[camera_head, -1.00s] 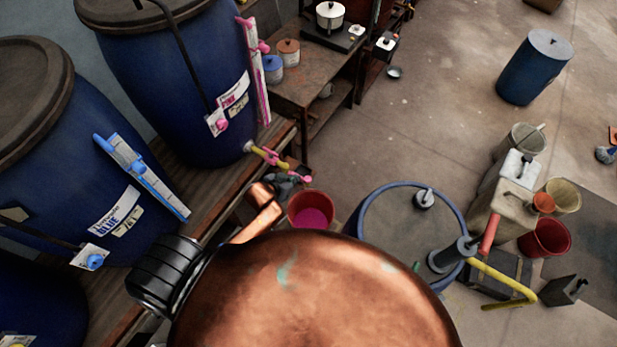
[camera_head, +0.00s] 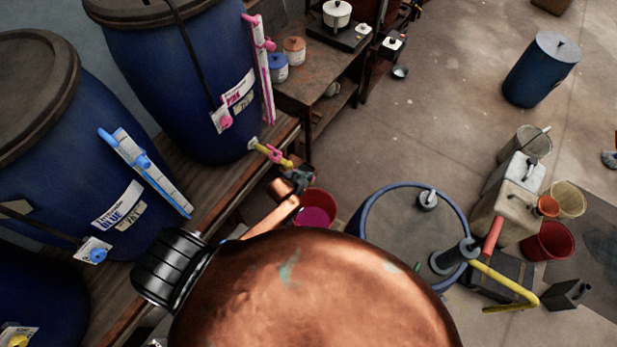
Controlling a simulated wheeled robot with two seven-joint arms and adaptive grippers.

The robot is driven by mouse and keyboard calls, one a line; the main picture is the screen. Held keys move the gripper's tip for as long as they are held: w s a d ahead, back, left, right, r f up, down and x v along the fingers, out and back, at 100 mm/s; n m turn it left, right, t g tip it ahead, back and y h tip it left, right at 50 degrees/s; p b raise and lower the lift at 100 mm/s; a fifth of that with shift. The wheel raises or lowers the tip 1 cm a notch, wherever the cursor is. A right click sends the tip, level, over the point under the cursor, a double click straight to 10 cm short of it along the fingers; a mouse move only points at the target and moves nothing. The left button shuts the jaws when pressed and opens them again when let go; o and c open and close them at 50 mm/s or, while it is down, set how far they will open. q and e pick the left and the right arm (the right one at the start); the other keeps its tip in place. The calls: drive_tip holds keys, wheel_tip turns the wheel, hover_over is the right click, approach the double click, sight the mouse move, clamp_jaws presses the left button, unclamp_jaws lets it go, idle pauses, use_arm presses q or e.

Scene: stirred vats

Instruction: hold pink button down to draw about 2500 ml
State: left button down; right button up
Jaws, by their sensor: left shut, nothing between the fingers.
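The pink vat (camera_head: 170,85) is a tall blue barrel with a dark lid, standing on a wooden bench. The pink button (camera_head: 226,121) sits on a white tag on its front. A white scale with pink markers (camera_head: 262,70) runs up its right side. Its yellow and pink spout (camera_head: 273,154) points out over the bench edge. My left gripper (camera_head: 299,181) is small, dark and shut with nothing in it, in front of the spout's end and clear of the button. A red bucket with pink liquid (camera_head: 318,208) stands below, partly hidden by my arm. My right gripper is out of view.
The blue vat (camera_head: 75,140) stands to the left, with its blue button (camera_head: 97,255). A shelf (camera_head: 305,90) with jars stands behind. A large lidded drum (camera_head: 400,235) and several containers stand right. The upper-right floor is mostly open.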

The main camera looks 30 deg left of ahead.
use_arm(q)
drive_tip(key=shift+f, duration=0.45)
drive_tip(key=f, duration=0.1)
drive_tip(key=f+b, duration=0.1)
drive_tip(key=f, duration=0.1)
drive_tip(key=shift+s, duration=0.4)
drive_tip(key=shift+s+f, duration=0.1)
drive_tip(key=shift+d, duration=0.1)
drive_tip(key=s+a+r+p, duration=0.1)
drive_tip(key=s+r+p, duration=0.3)
drive_tip(key=r, duration=0.8)
drive_tip(key=shift+s+r, duration=0.3)
drive_tip(key=shift+s, duration=0.6)
